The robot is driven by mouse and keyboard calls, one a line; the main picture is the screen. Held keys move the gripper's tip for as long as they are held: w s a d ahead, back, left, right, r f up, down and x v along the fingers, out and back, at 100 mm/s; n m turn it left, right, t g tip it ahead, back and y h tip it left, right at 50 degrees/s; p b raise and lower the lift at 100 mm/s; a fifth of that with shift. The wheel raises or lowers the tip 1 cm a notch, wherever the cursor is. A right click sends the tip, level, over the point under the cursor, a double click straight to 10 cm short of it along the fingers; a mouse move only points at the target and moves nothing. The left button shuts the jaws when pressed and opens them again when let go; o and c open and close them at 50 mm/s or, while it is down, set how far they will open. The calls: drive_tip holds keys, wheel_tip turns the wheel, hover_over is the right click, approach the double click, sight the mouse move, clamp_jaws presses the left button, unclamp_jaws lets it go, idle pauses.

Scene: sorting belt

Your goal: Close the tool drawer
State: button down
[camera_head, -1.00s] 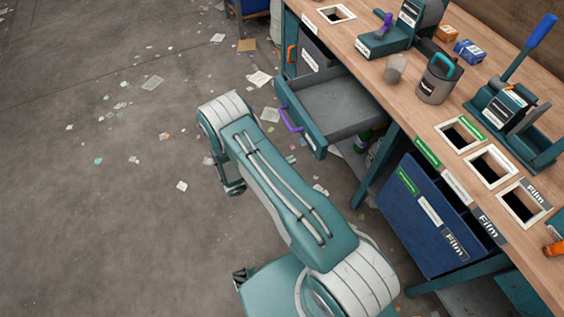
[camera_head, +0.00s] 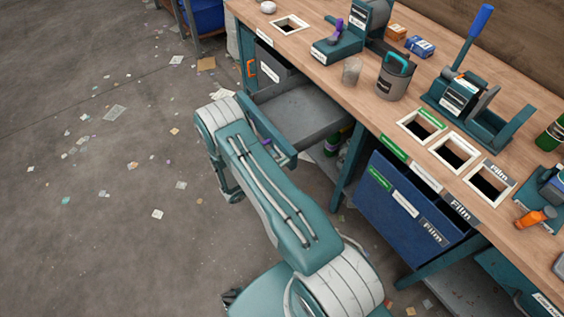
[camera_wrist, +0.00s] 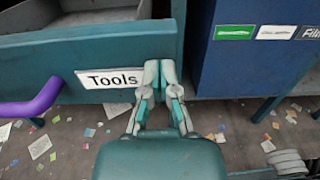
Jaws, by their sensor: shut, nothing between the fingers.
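The tool drawer (camera_head: 308,113) stands open below the workbench, its grey inside showing in the head view. Its teal front (camera_wrist: 60,58) fills the left of the wrist view, with a white "Tools" label (camera_wrist: 106,80) and a purple handle (camera_wrist: 34,101). In the head view my arm partly covers the front, and only a bit of the handle shows. My gripper (camera_wrist: 160,70) is shut and empty. Its fingertips are at the drawer front, just right of the label and near the front's right end. I cannot tell whether they touch it. My arm hides the gripper in the head view.
A blue bin (camera_head: 396,207) hangs right of the drawer and also shows close to my gripper in the wrist view (camera_wrist: 245,60). The wooden bench top (camera_head: 335,100) carries a grey caddy (camera_head: 393,82) and tools. Paper scraps litter the open floor at left.

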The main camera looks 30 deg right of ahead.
approach(339, 129)
drive_tip(key=s+d+r, duration=0.2)
drive_tip(key=d+r, duration=0.1)
drive_tip(key=d, duration=0.5)
drive_tip(key=shift+r, duration=0.35)
drive_tip(key=shift+d, duration=0.1)
drive_tip(key=shift+a, duration=0.35)
drive_tip(key=a, duration=1.3)
drive_tip(key=shift+s+a+f, duration=0.25)
drive_tip(key=shift+s+a, duration=0.05)
